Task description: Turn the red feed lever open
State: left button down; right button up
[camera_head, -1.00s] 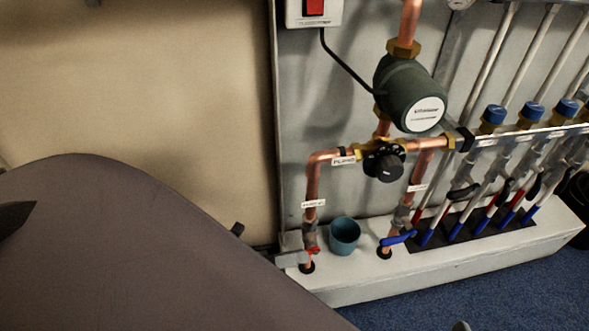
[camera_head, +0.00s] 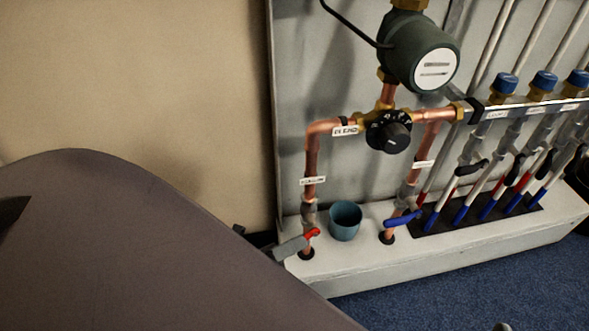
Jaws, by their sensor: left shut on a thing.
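The red feed lever (camera_head: 314,234) sits low on the left copper pipe (camera_head: 311,160), just above the white ledge. It is tilted, with its right end higher. My left gripper (camera_head: 296,245) shows as a grey, tilted finger at the lever's left end, and it is shut on the lever. Much of this gripper is hidden behind my large dark arm link. My right gripper is not in view.
A teal cup (camera_head: 345,222) stands on the white ledge (camera_head: 350,262), just right of the lever. A blue lever (camera_head: 403,219) is on the pipe to its right. A black mixing knob (camera_head: 389,133) and a green pump (camera_head: 420,50) are above. Several blue-capped valves stand at right.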

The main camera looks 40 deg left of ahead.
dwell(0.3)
pick_arm(q)
jog(key=c, duration=1)
grip_release()
jog(key=shift+c, duration=0.2)
jog(key=v, duration=0.7)
